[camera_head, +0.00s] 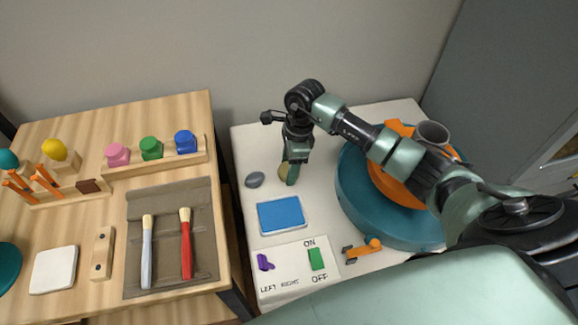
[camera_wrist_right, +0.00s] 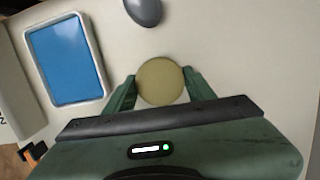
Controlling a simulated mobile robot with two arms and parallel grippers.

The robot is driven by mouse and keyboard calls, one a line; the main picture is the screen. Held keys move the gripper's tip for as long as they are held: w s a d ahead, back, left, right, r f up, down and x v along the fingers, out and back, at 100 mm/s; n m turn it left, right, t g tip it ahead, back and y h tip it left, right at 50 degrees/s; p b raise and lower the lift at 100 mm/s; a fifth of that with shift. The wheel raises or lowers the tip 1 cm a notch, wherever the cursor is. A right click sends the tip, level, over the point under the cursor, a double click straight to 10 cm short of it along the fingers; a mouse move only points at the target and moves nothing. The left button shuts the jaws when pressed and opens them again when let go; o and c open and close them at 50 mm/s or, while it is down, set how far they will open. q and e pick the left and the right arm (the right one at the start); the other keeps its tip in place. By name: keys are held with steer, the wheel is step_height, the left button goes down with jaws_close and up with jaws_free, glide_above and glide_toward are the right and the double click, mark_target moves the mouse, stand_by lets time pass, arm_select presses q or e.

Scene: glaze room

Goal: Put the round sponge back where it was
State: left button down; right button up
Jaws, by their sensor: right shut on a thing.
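The round sponge (camera_wrist_right: 160,82) is a yellow-olive disc. In the right wrist view it sits between the two fingertips of my right gripper (camera_wrist_right: 161,84), which is shut on it. In the head view the right gripper (camera_head: 290,174) points down over the white worktop, and the sponge (camera_head: 283,171) is partly hidden behind its fingers. I cannot tell whether the sponge touches the worktop. My left gripper is not in view.
A grey oval piece (camera_head: 255,180) and a blue pad in a white tray (camera_head: 305,225) lie close by. A teal round basin (camera_head: 360,205) with orange parts stands right. A switch panel (camera_head: 290,277) is in front. A wooden table (camera_head: 110,190) with brushes is left.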

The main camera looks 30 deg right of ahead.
steer(key=shift+f, duration=0.1)
steer(key=o, duration=0.8)
steer(key=shift+f, duration=0.1)
steer(key=o, duration=0.4)
steer(key=shift+r, duration=0.4)
step_height(320, 180, up, 12)
steer(key=d, duration=0.2)
steer(key=shift+f+b, duration=0.25)
steer(key=shift+b, duration=0.05)
